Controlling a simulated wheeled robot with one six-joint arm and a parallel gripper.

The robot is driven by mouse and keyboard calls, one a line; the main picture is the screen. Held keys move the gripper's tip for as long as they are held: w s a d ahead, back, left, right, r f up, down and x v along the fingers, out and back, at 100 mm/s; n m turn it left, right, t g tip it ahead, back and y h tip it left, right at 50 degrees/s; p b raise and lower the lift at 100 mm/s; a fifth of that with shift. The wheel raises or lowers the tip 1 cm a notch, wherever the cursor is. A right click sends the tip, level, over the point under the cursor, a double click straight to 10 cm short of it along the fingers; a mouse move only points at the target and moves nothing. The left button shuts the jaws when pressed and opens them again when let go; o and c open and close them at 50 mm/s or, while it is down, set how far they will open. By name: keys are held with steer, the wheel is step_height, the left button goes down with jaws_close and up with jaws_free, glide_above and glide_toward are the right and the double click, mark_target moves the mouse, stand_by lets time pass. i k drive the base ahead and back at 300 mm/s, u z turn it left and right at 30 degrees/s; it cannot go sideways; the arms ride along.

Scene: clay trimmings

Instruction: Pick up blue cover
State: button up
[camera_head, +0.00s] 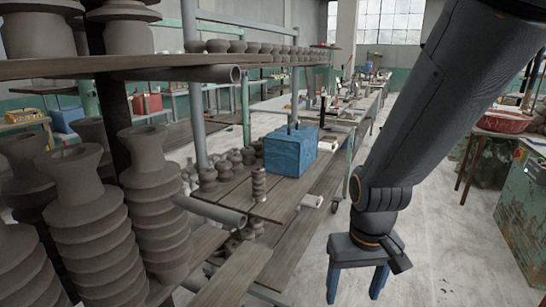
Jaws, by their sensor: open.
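My gripper (353,298) hangs at the lower right with two blue fingers pointing down, spread apart and empty. It is to the right of the cover and nearer to me, over the pale floor, not touching anything visible. What lies under or inside the cover is hidden.
A small ridged clay piece (259,184) stands just in front of the cover. Several clay pots (212,172) stand to its left. Tall stacked clay vessels (92,220) and a grey pipe (210,210) crowd the left. Floor (430,215) between shelf and green cabinet (520,205) is clear.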

mark_target(291, 149)
steer(key=z, duration=0.3)
steer(key=k, duration=0.3)
steer(key=z, duration=0.95)
steer(key=k, duration=1.05)
steer(key=z, duration=0.75)
steer(key=i, duration=1.35)
steer(key=u, duration=0.2)
steer(key=i, duration=1.9)
steer(key=u, duration=0.5)
steer(key=i, duration=1.6)
steer(key=u, duration=1.6)
steer(key=i, duration=0.85)
steer(key=u, duration=1.75)
steer(key=i, duration=1.3)
steer(key=u, duration=0.45)
